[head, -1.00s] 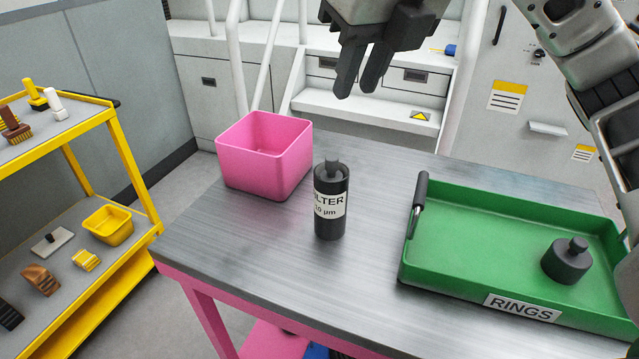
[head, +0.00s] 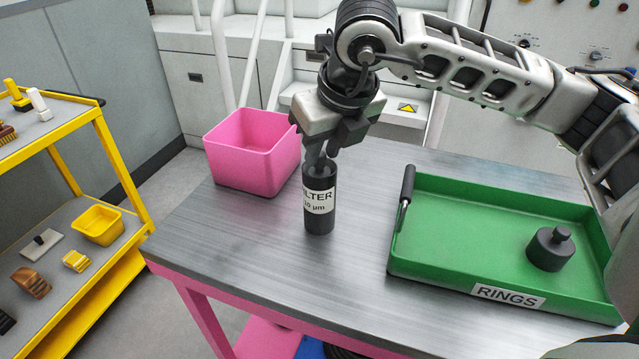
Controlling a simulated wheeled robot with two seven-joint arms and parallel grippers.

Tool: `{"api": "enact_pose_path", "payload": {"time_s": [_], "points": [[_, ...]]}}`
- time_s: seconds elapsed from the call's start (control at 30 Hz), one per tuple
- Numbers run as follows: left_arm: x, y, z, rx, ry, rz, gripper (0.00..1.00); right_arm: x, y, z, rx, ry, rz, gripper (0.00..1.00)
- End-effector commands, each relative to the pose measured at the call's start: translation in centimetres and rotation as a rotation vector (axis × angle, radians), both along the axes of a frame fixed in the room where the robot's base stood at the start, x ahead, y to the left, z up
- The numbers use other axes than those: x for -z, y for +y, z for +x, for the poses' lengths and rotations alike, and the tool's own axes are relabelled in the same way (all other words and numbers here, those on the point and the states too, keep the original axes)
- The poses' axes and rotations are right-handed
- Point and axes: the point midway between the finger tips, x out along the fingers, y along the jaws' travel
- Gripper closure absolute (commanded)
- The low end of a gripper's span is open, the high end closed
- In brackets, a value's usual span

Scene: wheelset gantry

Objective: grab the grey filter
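The grey filter (head: 319,202) is a dark upright cylinder with a white label reading "FILTER" and "10 µm". It stands on the metal tabletop, left of the green tray. My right gripper (head: 318,160) points down at the filter's top from above. Its fingers overlap the top knob and hide most of it. I cannot tell whether they are closed on it or only beside it. My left gripper is out of view.
A pink bin (head: 250,160) stands close behind and left of the filter. A green tray (head: 470,225) labelled "RINGS" lies to the right, with a dark knobbed weight (head: 550,252) in it. A yellow shelf cart (head: 120,160) stands at the left. The tabletop's front left (head: 230,240) is clear.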

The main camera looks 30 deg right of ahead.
Motion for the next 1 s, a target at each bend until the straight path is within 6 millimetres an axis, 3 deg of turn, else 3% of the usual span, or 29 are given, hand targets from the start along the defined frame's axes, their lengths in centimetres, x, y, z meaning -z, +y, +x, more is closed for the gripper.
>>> {"api": "enact_pose_path", "payload": {"time_s": [0.13,0.37,0.4,0.5,0.83,1.0], "points": [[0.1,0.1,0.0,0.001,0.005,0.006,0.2,1.4,0.0,0.6,0.001,0.001,0.001,0.76],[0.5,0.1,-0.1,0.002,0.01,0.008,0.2,1.6,0.1,0.7,0.0,-0.001,0.002,0.76],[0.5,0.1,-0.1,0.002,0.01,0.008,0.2,1.6,0.1,0.7,0.0,0.0,0.002,0.79],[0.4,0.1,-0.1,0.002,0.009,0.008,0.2,1.6,0.1,0.7,0.0,0.0,0.002,1.0],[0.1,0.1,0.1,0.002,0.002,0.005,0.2,1.4,0.1,0.7,0.0,-0.002,0.002,1.0],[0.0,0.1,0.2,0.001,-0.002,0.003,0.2,0.3,0.1,0.8,0.0,-0.004,0.003,1.0]]}}
